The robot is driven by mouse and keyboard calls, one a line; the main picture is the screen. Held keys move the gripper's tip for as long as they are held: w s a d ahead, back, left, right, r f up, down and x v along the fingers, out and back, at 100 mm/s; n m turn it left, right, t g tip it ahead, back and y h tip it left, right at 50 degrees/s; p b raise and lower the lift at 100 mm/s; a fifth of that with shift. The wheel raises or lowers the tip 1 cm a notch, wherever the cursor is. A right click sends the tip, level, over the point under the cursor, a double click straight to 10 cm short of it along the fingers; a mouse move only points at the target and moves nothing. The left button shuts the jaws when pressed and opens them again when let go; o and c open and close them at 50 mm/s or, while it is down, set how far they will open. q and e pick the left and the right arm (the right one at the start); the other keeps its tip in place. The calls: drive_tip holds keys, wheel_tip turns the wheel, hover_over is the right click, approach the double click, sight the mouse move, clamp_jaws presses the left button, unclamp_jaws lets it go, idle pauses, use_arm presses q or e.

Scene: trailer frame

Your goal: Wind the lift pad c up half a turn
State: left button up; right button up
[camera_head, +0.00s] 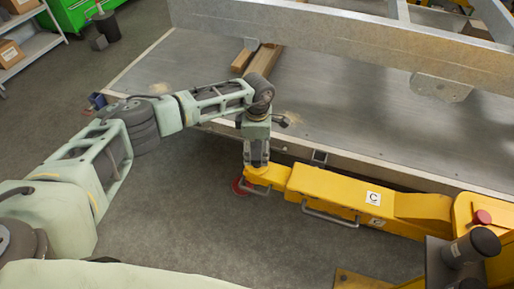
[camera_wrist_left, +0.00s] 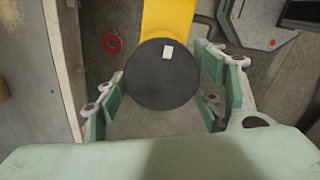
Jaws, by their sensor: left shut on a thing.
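The yellow lift arm (camera_head: 330,190) carries a white label with the letter C and reaches left to a rounded end. My left gripper (camera_head: 256,160) points down over that end. In the left wrist view, the lift pad c (camera_wrist_left: 160,88) is a round black disc with a small white mark near its upper edge. The fingers of my left gripper (camera_wrist_left: 162,92) stand on both sides of the disc and are shut on it. The pad is mostly hidden by the gripper in the head view. My right gripper is in neither view.
The grey trailer frame (camera_head: 320,100) lies close behind the lift arm, with wooden blocks (camera_head: 262,60) on its deck. A red disc (camera_head: 241,187) shows beside the arm's end. A yellow post (camera_head: 470,215) stands at the right.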

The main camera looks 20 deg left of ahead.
use_arm(q)
drive_tip(key=c, duration=0.4)
drive_tip(key=shift+o, duration=0.2)
